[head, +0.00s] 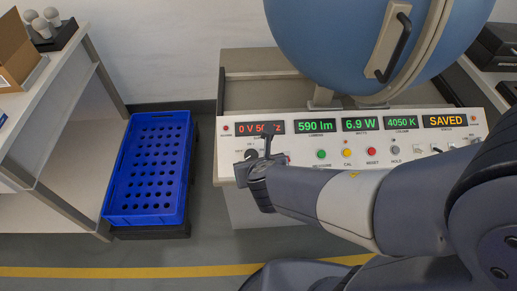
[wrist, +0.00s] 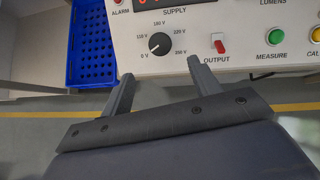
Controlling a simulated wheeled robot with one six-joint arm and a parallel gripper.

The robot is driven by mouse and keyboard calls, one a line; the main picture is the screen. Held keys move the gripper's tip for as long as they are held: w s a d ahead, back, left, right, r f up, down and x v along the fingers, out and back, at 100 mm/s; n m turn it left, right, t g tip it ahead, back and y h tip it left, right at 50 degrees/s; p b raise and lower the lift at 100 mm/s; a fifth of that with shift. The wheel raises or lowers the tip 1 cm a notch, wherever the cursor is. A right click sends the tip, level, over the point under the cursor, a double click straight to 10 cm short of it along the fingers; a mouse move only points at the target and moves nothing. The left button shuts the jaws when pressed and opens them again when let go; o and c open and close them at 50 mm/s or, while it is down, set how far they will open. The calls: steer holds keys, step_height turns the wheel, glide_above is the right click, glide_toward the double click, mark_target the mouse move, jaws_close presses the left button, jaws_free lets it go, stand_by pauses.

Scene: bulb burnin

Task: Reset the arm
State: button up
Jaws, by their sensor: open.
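My gripper (head: 258,150) is over the left end of the control panel (head: 300,182) in the head view. In the wrist view my gripper (wrist: 160,72) is open, with nothing between its two fingers. The black supply knob (wrist: 159,44) is just beyond the fingertips, apart from them, and its white mark points to the lower left, toward 0 V. The red output switch (wrist: 220,45) is right of the knob. The supply display (head: 260,128) reads 0 V, and the rightmost display (head: 445,121) reads SAVED. My arm covers part of the panel's lower right.
The big blue sphere (head: 365,50) stands behind the panel. A blue crate (head: 150,170) stands at the left, beside a white bench (head: 65,100) with a cardboard box (head: 15,50) and grey bulbs (head: 42,28). Open floor lies in front, with a yellow line (head: 130,271).

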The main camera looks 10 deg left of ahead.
mark_target(252, 156)
steer(key=b+x, duration=0.6)
steer(key=x, duration=0.5)
steer(key=shift+d, duration=0.1)
steer(key=shift+r, duration=0.2)
